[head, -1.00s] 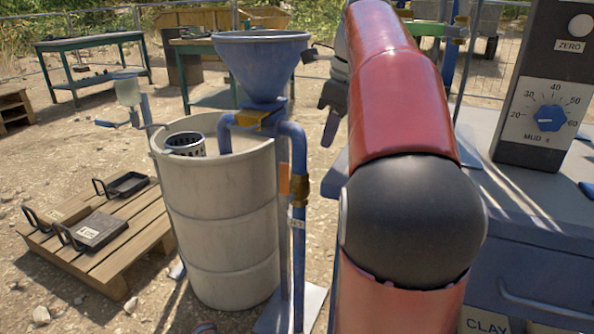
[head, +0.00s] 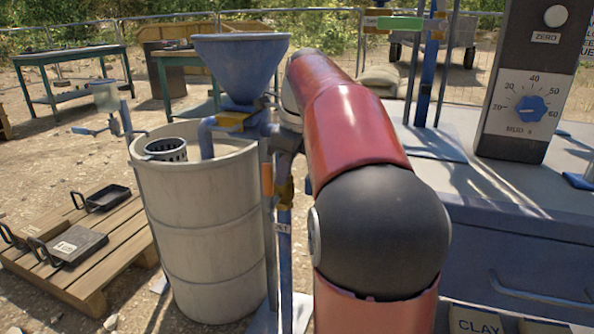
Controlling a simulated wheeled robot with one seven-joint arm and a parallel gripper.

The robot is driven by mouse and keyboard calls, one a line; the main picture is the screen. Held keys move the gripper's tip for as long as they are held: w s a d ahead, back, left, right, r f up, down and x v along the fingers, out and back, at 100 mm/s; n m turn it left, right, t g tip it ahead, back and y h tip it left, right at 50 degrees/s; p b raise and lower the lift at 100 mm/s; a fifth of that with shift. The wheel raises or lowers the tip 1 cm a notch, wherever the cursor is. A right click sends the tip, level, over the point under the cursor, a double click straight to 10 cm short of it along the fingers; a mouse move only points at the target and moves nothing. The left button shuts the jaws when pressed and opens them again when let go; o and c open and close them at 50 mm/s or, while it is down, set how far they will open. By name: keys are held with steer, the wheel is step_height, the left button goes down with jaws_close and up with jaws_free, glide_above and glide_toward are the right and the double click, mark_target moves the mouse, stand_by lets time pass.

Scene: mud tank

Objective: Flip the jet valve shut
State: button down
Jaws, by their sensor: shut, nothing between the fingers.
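The jet valve is a brass body (head: 285,193) on the blue vertical pipe beside the drum. Its orange handle (head: 267,180) stands upright, roughly in line with the pipe, just left of the valve body. A small tag, seemingly reading JET (head: 282,228), hangs below it. My red arm covers the area just right of the valve.
A blue funnel (head: 240,65) sits above the pale drum (head: 200,245), which holds a perforated cup (head: 166,150). A blue bench (head: 540,240) with the mud dial box (head: 520,100) fills the right.

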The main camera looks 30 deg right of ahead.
steer(key=shift+w+a, duration=0.15)
steer(key=shift+w, duration=0.05)
stand_by(0.3)
steer(key=shift+w+a+r+g+h+p, duration=0.2)
steer(key=shift+w+g+h+p, duration=0.1)
steer(key=shift+p, duration=0.65)
